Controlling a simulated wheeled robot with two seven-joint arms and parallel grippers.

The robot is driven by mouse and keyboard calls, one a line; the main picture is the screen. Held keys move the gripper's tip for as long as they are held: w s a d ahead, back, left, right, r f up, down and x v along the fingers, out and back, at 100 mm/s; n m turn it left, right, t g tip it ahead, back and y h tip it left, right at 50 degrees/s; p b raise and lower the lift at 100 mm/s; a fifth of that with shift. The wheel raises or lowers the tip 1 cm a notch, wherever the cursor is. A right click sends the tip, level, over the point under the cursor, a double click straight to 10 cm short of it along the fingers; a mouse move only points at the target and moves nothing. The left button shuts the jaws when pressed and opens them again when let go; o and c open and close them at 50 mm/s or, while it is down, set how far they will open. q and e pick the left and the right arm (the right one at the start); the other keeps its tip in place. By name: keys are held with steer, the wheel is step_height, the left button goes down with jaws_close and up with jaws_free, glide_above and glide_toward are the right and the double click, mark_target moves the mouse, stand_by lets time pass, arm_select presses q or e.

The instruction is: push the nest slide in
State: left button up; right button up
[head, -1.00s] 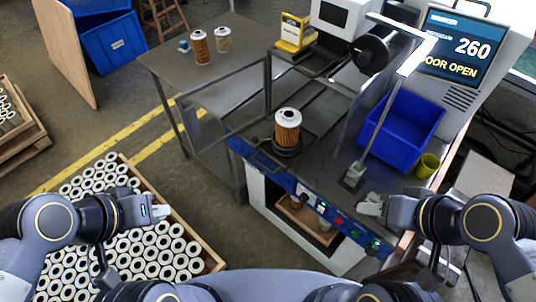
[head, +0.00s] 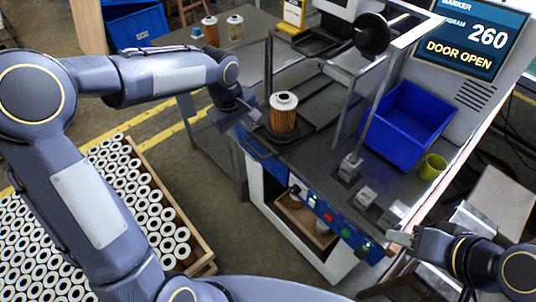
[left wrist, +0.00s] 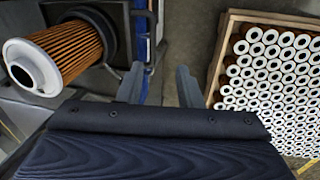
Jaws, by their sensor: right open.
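An orange pleated filter cartridge (head: 283,116) with a white top stands upright on the dark round nest (head: 281,139) of the slide, at the front of the machine. My right gripper (head: 402,238) is open and empty at the machine's right front corner.
A machine guard frame (head: 372,112) rises behind the slide. A blue bin (head: 408,125) and yellow cup (head: 432,167) stand to the right. The screen (head: 478,38) reads DOOR OPEN. A wooden crate (head: 204,248) of many cartridges is at lower left. Two cartridges stand on the back table.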

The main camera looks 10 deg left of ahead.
mark_target(254, 150)
arm_select(q)
steer(key=shift+n, duration=0.3)
steer(key=f, duration=0.3)
steer(key=w+d+f, duration=0.1)
steer(key=f, duration=0.2)
steer(key=w+d+f, duration=0.1)
steer(key=f, duration=0.2)
steer(key=shift+w+d+f, duration=0.1)
steer(key=shift+d+f, duration=0.05)
jaws_close()
